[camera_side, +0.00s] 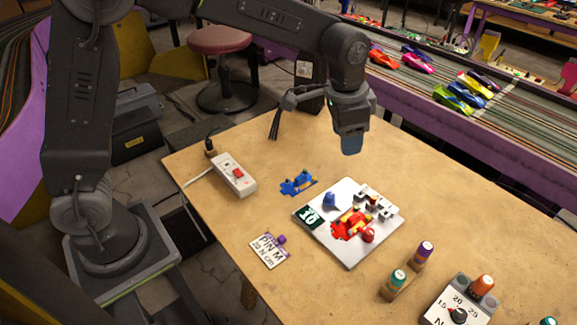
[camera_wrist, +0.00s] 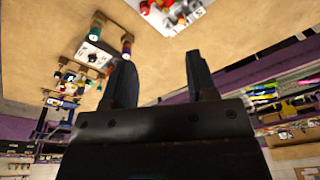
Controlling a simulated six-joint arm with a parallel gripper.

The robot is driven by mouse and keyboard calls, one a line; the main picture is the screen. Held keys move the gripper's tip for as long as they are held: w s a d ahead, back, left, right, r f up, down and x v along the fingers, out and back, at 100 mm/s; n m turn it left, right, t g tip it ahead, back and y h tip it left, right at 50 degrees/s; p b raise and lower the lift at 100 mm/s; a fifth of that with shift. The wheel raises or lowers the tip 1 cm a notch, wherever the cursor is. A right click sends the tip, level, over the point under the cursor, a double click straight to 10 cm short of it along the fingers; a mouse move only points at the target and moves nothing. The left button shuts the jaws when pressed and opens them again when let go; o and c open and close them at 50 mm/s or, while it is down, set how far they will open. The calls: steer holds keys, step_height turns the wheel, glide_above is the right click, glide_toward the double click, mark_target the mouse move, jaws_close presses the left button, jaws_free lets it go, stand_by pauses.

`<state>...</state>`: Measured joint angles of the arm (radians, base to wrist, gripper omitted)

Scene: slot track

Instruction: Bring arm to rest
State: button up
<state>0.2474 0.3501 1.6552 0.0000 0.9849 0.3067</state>
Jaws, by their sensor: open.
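My gripper (camera_side: 351,144) is raised above the far part of the wooden table, behind the white board, and touches nothing there. In the wrist view its two dark fingers (camera_wrist: 160,82) stand apart with nothing between them, so it is open and empty. The white board (camera_side: 349,258) lies on the table and carries a red and yellow car (camera_side: 350,224), a blue part, a red knob and several grey blocks. A blue car part (camera_side: 298,183) lies on the bare table left of the board.
A power strip (camera_side: 233,175) with a red switch is at the left. A "PIN M" card (camera_side: 270,251) lies at the front. Capped bottles (camera_side: 421,254) and a dial box (camera_side: 458,306) are at the front right. The table's far right is clear. A slot track with cars (camera_side: 460,97) is behind.

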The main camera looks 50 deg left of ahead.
steer(key=s+a+r+n+t, duration=0.25)
steer(key=s+a+r, duration=0.45)
steer(key=s, duration=0.4)
steer(key=s+a+f+n+t, duration=0.1)
steer(key=s+a+n, duration=0.3)
steer(key=s, duration=0.8)
steer(key=shift+s, duration=0.2)
steer(key=shift+a, duration=0.1)
